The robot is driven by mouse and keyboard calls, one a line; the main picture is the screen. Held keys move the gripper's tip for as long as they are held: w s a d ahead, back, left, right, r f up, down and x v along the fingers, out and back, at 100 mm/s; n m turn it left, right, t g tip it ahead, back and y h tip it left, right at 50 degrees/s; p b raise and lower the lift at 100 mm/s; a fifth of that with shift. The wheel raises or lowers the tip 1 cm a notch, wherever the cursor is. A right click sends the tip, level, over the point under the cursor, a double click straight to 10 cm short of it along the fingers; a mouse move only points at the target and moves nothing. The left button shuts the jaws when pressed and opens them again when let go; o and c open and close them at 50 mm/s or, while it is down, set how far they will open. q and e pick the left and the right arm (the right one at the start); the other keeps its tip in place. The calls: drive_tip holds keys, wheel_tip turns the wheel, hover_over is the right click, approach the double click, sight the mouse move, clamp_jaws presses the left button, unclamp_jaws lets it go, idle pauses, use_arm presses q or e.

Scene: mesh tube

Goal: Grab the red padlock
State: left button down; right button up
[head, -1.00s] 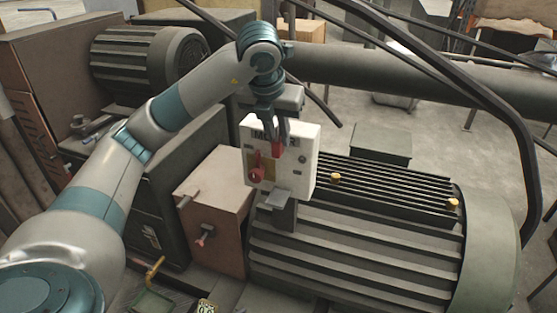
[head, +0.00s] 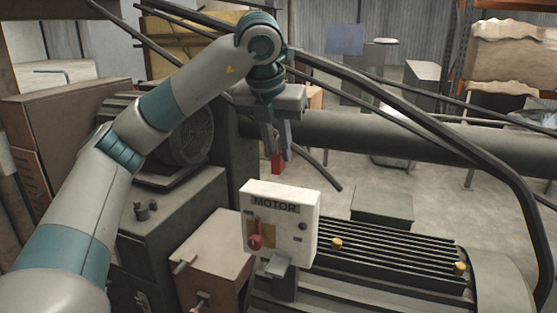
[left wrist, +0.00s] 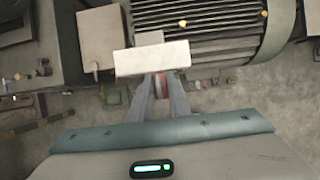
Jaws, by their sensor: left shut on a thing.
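The red padlock (head: 277,162) is between the fingertips of my left gripper (head: 279,158), which is shut on it. The padlock hangs in the air above and behind the white motor switch box (head: 283,225). In the left wrist view the padlock (left wrist: 160,86) shows as a small red patch between the two fingers, and the box's top (left wrist: 152,58) lies just beyond them. The red switch handle (head: 255,236) is on the box's front. My right gripper is not in view.
The large ribbed motor (head: 370,262) stands below and right of the box. A thick pipe (head: 400,142) runs behind the gripper, and dark bars (head: 440,128) slope down to the right. Open floor (head: 345,185) shows behind the motor.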

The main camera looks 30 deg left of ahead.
use_arm(q)
drive_tip(key=shift+r, duration=0.25)
drive_tip(key=shift+f, duration=0.1)
idle(0.4)
